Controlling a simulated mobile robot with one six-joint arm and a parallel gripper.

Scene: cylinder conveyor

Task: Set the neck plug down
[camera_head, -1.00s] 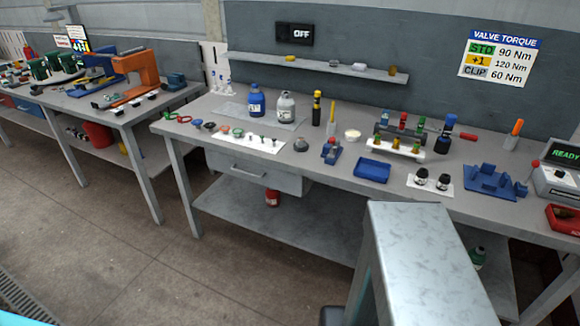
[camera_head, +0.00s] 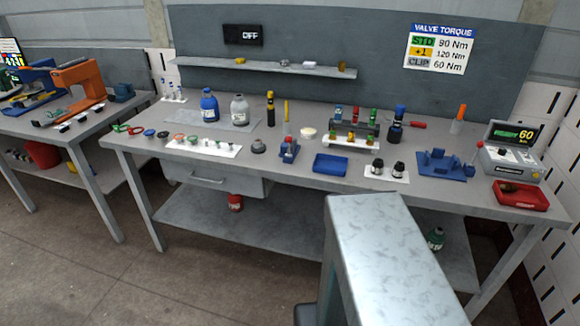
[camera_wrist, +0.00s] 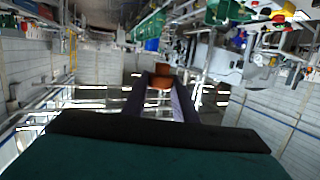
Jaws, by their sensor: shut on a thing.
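In the wrist view, my gripper (camera_wrist: 160,90) is shut on a small orange-brown piece, which I take to be the neck plug (camera_wrist: 161,80). It sits between the two fingertips, with open room beyond it and no surface touching it that I can see. The fingers' far ends are partly hidden by the plug. My gripper and the plug do not show in the head view.
The workbench (camera_head: 300,178) carries a blue tray (camera_head: 330,165), a blue fixture (camera_head: 441,164), a red tray (camera_head: 520,196) and a tester with a lit display (camera_head: 513,133). Bottles, racks and small parts fill its back. A second bench (camera_head: 62,134) stands at left.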

